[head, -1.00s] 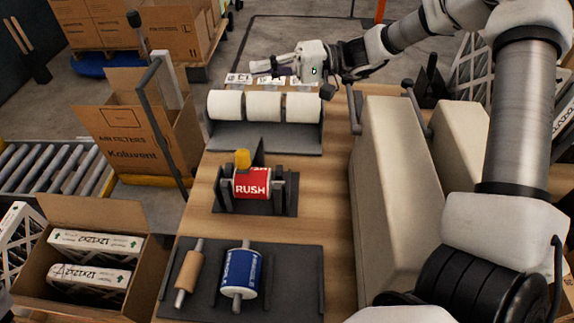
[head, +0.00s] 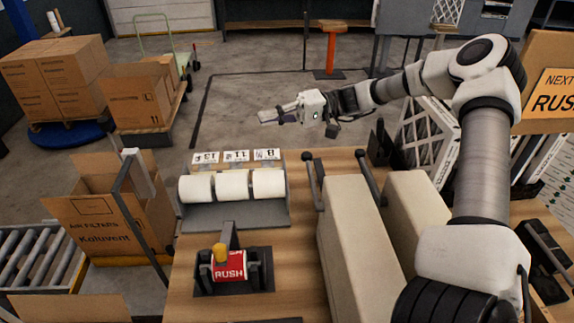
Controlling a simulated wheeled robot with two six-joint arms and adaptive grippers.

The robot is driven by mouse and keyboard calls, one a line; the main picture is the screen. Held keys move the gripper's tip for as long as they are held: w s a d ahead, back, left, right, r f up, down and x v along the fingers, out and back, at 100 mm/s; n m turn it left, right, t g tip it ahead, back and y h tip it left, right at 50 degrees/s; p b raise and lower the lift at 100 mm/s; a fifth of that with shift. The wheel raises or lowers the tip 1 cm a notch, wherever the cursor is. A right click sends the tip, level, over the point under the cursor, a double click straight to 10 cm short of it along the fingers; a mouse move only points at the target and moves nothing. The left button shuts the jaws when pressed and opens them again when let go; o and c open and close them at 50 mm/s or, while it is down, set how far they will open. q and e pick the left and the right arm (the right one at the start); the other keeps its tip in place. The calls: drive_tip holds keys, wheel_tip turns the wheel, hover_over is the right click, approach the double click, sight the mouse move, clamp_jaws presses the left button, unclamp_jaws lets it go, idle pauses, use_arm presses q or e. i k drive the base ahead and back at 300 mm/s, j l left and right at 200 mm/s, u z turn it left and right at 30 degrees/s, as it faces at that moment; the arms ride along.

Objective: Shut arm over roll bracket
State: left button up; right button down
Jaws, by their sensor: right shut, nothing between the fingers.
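The roll bracket (head: 262,277) stands on the wooden table, low and left of the middle of the head view. It holds a red roll (head: 229,271) marked "RUSH". A dark arm (head: 231,234) rises at the back of the bracket, and a yellow knob (head: 220,254) shows just above the roll. I cannot tell whether the arm touches the roll. My right gripper (head: 279,115) is shut and empty. It is in the air beyond the table's far edge, well away from the bracket. My left gripper is not in view.
A rack with three white rolls (head: 232,186) stands behind the bracket, with label cards (head: 236,156) behind it. Large beige housings (head: 352,240) with dark levers stand to the right. An open carton (head: 105,225) and a roller conveyor (head: 38,255) are at left.

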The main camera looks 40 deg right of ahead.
sight(221, 250)
drive_tip(key=k+j, duration=0.8)
